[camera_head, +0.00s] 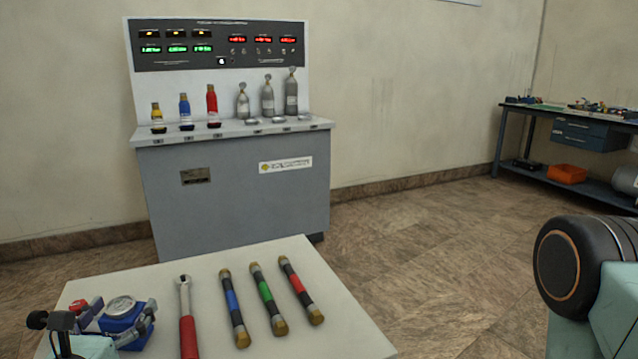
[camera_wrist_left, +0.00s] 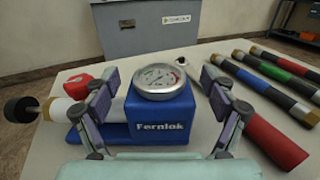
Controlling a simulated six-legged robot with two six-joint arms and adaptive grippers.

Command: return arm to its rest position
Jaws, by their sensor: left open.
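My left gripper (camera_wrist_left: 158,92) is open, with its two grey-purple fingers apart on either side of a blue gauge device (camera_wrist_left: 158,112) in the left wrist view. I cannot tell whether the fingers touch it. The device has a round dial, the word "Fernlok" and a red part at its left. In the head view the left gripper (camera_head: 118,318) is at the near left corner of the pale table (camera_head: 205,275), partly covering the blue device (camera_head: 124,316). My right gripper is out of view; only part of my right arm shows at the right edge.
Beside the device lie a red-handled wrench (camera_head: 187,325) and blue-, green- and red-banded bars (camera_head: 234,308) (camera_head: 268,298) (camera_head: 300,290). Behind stands a grey console (camera_head: 238,215) with small bottles and cylinders. A workbench (camera_head: 560,118) is far right. Open floor lies between.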

